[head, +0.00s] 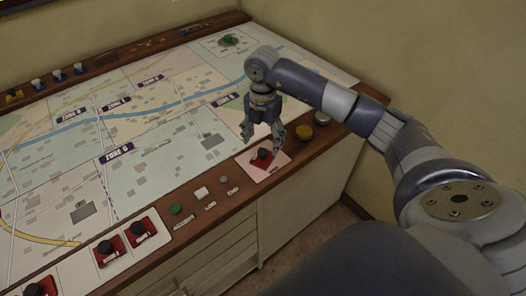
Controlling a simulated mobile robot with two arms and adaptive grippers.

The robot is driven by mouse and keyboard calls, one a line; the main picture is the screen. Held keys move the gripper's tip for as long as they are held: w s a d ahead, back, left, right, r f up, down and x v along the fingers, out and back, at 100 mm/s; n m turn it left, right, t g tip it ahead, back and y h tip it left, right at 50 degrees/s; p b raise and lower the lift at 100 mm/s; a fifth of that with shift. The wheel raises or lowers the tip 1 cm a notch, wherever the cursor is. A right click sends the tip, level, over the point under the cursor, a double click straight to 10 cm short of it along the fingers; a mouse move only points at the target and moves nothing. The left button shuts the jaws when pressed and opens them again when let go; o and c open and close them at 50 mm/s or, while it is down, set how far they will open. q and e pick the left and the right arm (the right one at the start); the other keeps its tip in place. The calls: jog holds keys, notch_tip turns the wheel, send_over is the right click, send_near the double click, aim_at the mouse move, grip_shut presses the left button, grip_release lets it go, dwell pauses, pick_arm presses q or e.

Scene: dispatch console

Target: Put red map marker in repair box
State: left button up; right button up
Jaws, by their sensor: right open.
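A red piece with a black knob (263,158) sits on a pale square at the front edge of the console. Two similar red pieces with black knobs (105,251) (138,231) sit on pale panels at the lower left. I cannot tell which of them is the map marker. My right gripper (262,146) points down just above the single red piece, its fingers open and spread to either side with nothing held. I cannot make out a label that identifies the repair box. My left gripper is not in view.
The map board (160,150) fills the console top. A green piece (229,40) sits on a pale square at the far end. Several blue pieces (57,75) and a yellow one (14,96) line the back rail. Green (176,210) and white (201,193) buttons and an amber knob (303,132) line the front.

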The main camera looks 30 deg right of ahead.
aim_at(263, 152)
notch_tip(263, 152, up, 6)
jog(key=b, duration=0.1)
dwell(0.5)
